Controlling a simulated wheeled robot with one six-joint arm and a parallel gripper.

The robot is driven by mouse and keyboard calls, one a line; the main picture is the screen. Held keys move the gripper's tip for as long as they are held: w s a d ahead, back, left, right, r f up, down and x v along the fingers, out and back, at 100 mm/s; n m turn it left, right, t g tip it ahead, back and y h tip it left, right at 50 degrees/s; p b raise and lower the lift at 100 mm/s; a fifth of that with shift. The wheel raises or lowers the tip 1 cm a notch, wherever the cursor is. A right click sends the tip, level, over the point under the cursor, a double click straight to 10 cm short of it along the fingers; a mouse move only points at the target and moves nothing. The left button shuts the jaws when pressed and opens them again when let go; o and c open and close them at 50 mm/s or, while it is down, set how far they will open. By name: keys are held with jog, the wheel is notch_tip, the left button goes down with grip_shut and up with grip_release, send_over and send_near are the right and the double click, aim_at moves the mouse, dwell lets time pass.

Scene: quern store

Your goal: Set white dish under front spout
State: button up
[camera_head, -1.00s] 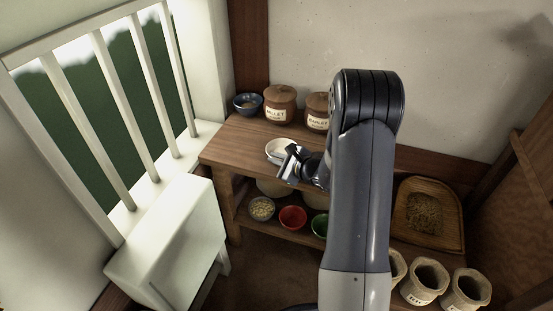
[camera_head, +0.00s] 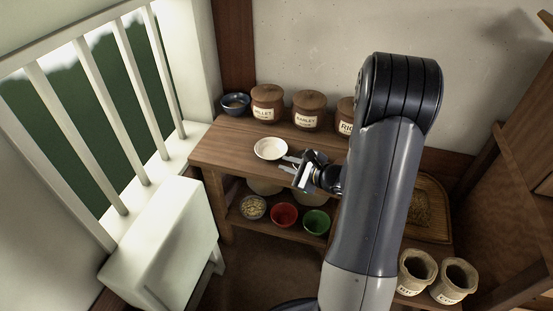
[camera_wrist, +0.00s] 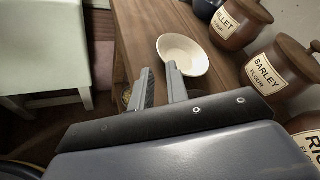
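No spout is in view.
Brown jars labelled millet (camera_head: 267,103) and barley (camera_head: 308,112) and a blue bowl (camera_head: 235,103) line the table's back. Bowls sit on the lower shelf, including red (camera_head: 284,215) and green (camera_head: 316,222). A white block-like stand (camera_head: 165,235) is at left.

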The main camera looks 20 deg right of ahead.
aim_at(273, 166)
jog(key=shift+o, duration=0.2)
jog(key=shift+v, duration=0.75)
jog(key=shift+w+d+r+n+g+y+p, duration=0.1)
jog(key=shift+w+r+n+g+y+p, duration=0.1)
jog(key=shift+r+n+g+p, duration=0.25)
jog(key=shift+w+d+r+n+g+y+p, duration=0.15)
jog(key=shift+w+r+n+g+y+p, duration=0.05)
jog(key=shift+r+n+g+p, duration=0.25)
jog(key=shift+w+d+r+n+g+p, duration=0.15)
jog(key=shift+d+r+n+g+p, duration=0.1)
jog(key=shift+n+g+p, duration=0.15)
jog(key=shift+w+d+r+n+g+p, duration=0.1)
jog(key=shift+w+d+n+g+p, duration=0.2)
jog(key=shift+d+n+g, duration=0.3)
jog(key=x, duration=0.4)
jog(key=shift+w+f+b, duration=0.1)
jog(key=shift+f+b, duration=0.25)
jog(key=shift+b+x, duration=0.4)
jog(key=shift+x, duration=2.65)
jog(key=shift+w+d, duration=0.1)
jog(key=shift+d, duration=0.05)
jog(key=shift+c, duration=0.2)
